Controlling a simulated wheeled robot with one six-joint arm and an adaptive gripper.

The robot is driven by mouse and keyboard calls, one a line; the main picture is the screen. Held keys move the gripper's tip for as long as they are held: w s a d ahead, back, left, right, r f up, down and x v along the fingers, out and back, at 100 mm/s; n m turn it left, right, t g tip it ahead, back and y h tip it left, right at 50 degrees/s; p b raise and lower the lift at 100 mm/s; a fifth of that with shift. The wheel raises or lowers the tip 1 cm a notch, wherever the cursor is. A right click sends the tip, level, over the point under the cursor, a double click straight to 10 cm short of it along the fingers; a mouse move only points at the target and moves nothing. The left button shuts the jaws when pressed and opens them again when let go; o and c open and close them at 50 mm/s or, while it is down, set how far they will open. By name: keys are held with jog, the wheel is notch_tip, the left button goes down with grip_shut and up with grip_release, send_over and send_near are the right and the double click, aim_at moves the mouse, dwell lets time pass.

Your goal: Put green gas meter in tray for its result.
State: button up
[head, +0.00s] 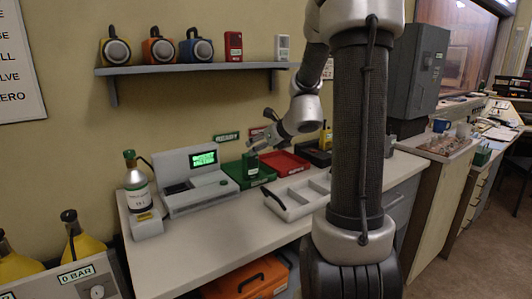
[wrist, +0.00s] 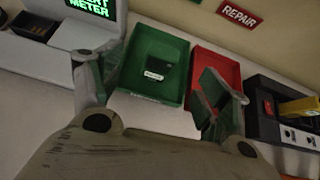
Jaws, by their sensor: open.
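The green gas meter (wrist: 160,60) lies in the green tray (wrist: 133,60) in the wrist view, a dark green block with a small white label. In the head view the meter (head: 250,164) shows small below my gripper (head: 257,147), inside the green tray (head: 232,181). My gripper is open, its fingers wide apart with nothing between them in the wrist view (wrist: 155,95). The red tray (head: 287,164) is right beside the green one and looks empty. A grey test console (head: 195,185) stands left of the trays; its screen (head: 204,158) shows green text, partly readable as "METER".
A gas bottle (head: 136,178) stands left of the console. A light divided tray (head: 290,208) with dark handles lies in front of the trays. A shelf (head: 190,69) above holds several coloured meters. A red REPAIR sign (wrist: 239,16) is behind the red tray.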

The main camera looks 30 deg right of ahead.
jog(key=s+a+r+n+g+y, duration=0.2)
jog(key=s+a+n, duration=0.55)
jog(key=n, duration=0.25)
jog(key=s+a+r+n+g+y, duration=0.1)
jog(key=s+a+r+n+g, duration=0.1)
jog(key=s+a+n, duration=0.65)
jog(key=s+d+n+g+h, duration=0.1)
jog(key=s+d+n, duration=0.2)
jog(key=s+n, duration=0.4)
jog(key=s+d+n+g+h, duration=0.1)
jog(key=s+d+n+h, duration=0.1)
jog(key=s+n, duration=0.5)
jog(key=shift+d+n+g+h, duration=0.35)
jog(key=shift+d+n, duration=0.3)
jog(key=shift+n, duration=0.6)
jog(key=shift+s+r, duration=0.1)
